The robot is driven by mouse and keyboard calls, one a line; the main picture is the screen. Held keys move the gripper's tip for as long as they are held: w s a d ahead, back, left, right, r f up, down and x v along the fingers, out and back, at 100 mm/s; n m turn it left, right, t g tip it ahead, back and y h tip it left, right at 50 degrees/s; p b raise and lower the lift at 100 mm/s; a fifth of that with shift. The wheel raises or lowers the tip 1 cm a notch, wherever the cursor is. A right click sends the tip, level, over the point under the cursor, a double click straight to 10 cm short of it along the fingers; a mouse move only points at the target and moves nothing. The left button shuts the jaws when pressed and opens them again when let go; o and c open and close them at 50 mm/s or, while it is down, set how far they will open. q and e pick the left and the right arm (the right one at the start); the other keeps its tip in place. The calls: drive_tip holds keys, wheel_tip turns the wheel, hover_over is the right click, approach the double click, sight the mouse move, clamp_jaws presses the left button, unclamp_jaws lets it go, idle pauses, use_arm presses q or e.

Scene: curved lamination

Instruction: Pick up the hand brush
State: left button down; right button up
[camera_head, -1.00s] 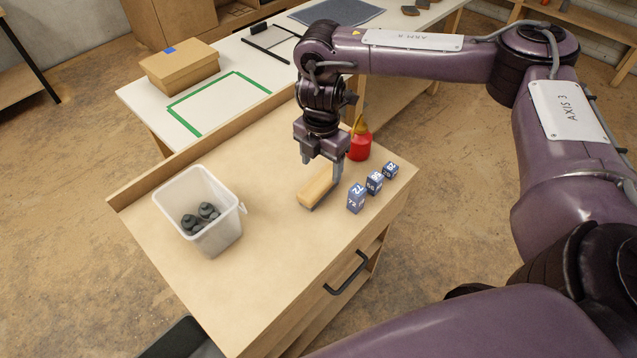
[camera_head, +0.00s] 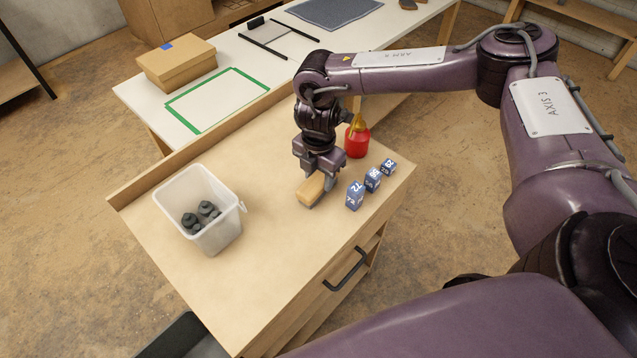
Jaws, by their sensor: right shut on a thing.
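The hand brush (camera_head: 310,190) is a light wooden block with a dark underside, on or just above the wooden cabinet top (camera_head: 265,235). My right gripper (camera_head: 318,182) comes down over its far part and is shut on it. The fingers hide the far end of the brush. Whether the brush touches the top cannot be told. My left gripper is not in view.
Three blue numbered blocks (camera_head: 355,195) stand just right of the brush. A red bottle with a yellow nozzle (camera_head: 357,137) stands behind. A translucent bin (camera_head: 225,232) with dark pieces is at left. The front middle of the top is clear.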

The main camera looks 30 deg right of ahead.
sight(318, 178)
drive_tip(key=shift+r, duration=0.1)
drive_tip(key=shift+r, duration=0.4)
wheel_tip(318, 178, up, 7)
drive_tip(key=shift+w+f+b, duration=0.1)
drive_tip(key=shift+b, duration=0.25)
wheel_tip(318, 178, up, 12)
drive_tip(key=p, duration=0.2)
drive_tip(key=shift+p, duration=0.3)
drive_tip(key=o, duration=0.4)
drive_tip(key=shift+c, duration=1.4)
